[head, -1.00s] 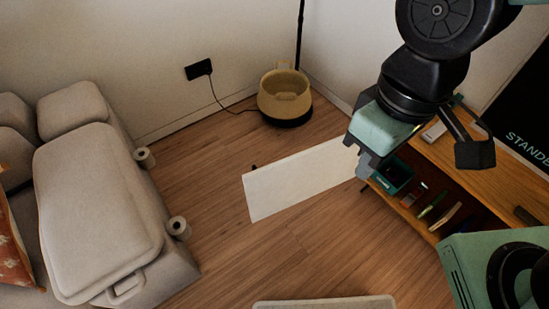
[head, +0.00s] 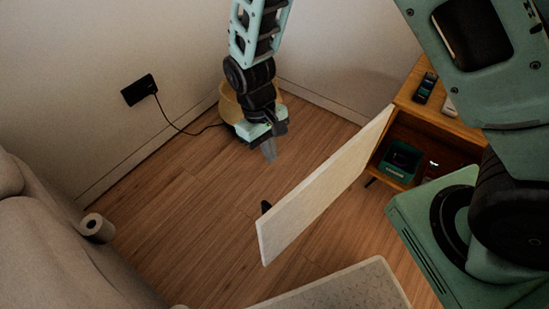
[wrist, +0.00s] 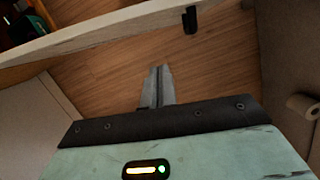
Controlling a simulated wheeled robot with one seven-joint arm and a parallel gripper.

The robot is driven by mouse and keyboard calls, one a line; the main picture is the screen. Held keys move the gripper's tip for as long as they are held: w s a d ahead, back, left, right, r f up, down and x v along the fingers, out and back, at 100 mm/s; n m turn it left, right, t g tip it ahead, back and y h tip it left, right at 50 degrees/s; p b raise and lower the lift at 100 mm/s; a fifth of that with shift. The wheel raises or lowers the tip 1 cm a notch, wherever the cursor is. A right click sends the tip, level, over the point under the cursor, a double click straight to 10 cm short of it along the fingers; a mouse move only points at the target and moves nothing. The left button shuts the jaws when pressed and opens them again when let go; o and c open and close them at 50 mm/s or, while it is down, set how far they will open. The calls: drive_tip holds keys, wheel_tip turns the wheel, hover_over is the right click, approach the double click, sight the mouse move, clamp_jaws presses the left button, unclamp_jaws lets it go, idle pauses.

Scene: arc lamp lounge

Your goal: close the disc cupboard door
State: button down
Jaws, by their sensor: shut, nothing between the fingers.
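The cupboard door (head: 322,190) is a pale panel standing open, swung out from the wooden cupboard (head: 412,122). A dark handle (head: 266,207) sticks out of its outer face near the free end. In the wrist view the door (wrist: 110,28) runs edge-on across the top, with the handle (wrist: 190,19) on its near side. My gripper (head: 270,152) is shut and empty, pointing down beyond the door's outer face and apart from it. Its closed fingers also show in the wrist view (wrist: 160,75), below the door edge.
A green box (head: 401,160) sits inside the open cupboard, and a dark remote (head: 426,88) lies on top. A grey sofa (head: 60,245) is at left, a pale low table (head: 345,290) in front. The floor between is clear.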

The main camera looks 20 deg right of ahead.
drive_tip(key=s+d+f+b, duration=0.2)
drive_tip(key=s+f, duration=0.3)
drive_tip(key=f, duration=0.2)
drive_tip(key=shift+s+d+f, duration=0.2)
drive_tip(key=shift+s, duration=0.05)
